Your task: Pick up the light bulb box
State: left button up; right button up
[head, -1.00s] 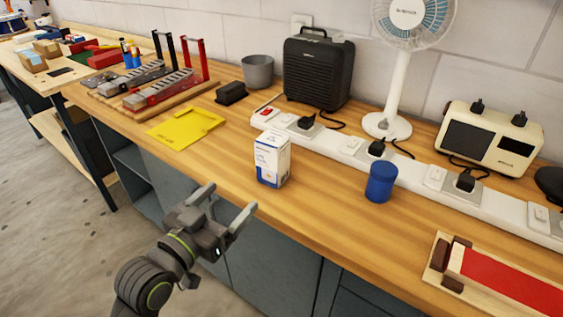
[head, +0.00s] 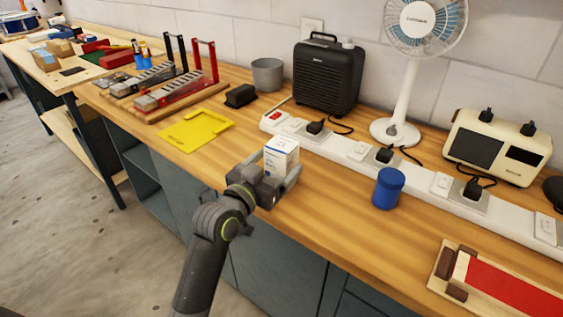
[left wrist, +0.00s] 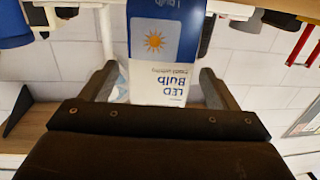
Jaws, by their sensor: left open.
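The light bulb box (head: 281,153) is a white and blue carton standing upright on the wooden bench near its front edge. In the left wrist view the box (left wrist: 163,50) appears upside down, with "LED Bulb" print and a sun mark, between the two fingers. My left gripper (head: 277,178) is open with a finger on either side of the box; it also shows in the left wrist view (left wrist: 158,85). Gaps show between box and fingers there. The lower part of the box is hidden by the gripper in the head view. My right gripper is not in view.
A blue canister (head: 388,188) stands right of the box. A white power strip (head: 345,148) runs behind it, with a black heater (head: 327,76) and a fan (head: 404,90) beyond. The bench top (head: 330,215) between box and canister is clear.

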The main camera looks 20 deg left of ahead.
pick_arm(q)
jog(key=shift+x, duration=1.5)
jog(key=c, duration=1.1)
jog(key=shift+o, duration=0.2)
